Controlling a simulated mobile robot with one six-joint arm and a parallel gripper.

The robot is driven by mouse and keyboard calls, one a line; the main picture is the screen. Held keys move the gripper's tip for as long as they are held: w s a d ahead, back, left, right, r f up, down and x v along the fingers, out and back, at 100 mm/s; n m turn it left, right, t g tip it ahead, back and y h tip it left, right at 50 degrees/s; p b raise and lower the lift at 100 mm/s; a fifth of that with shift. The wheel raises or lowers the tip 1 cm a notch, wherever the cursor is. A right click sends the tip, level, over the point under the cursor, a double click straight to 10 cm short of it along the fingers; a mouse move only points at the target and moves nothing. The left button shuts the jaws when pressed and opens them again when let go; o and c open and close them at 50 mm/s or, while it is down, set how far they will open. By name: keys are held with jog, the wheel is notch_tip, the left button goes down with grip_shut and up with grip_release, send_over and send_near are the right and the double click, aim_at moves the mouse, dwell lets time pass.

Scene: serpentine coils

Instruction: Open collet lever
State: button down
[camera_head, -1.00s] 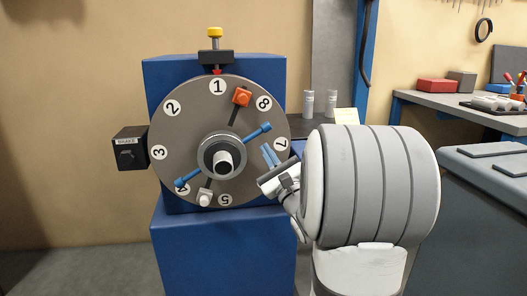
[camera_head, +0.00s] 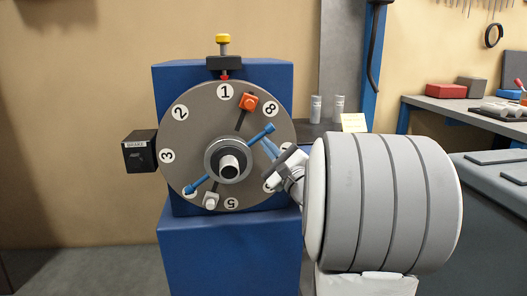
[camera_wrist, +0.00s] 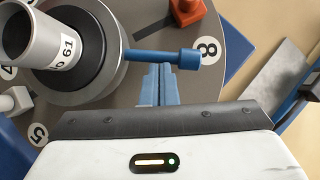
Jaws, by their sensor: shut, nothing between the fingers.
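The blue collet lever (camera_head: 259,135) is a bar with a thicker knob at each end, set across the hub of the numbered grey dial. It slants from lower left to upper right, its upper end below the 8. My gripper (camera_head: 267,146) is just below the upper arm of the lever. In the wrist view the blue fingers (camera_wrist: 160,78) are together and empty. Their tips meet the underside of the lever (camera_wrist: 150,57) near its knob; contact looks likely. The hub (camera_head: 229,163) has a pale tube at its centre, marked 61 in the wrist view.
An orange knob (camera_head: 249,102) and a white knob (camera_head: 211,201) stand out from the dial. A yellow-topped plunger (camera_head: 223,45) is above it, a black brake box (camera_head: 139,151) at its left. A workbench (camera_head: 470,117) with boxes is at right.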

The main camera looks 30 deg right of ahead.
jog(key=shift+w+a, duration=0.1)
jog(key=shift+a, duration=0.15)
jog(key=shift+d, duration=0.15)
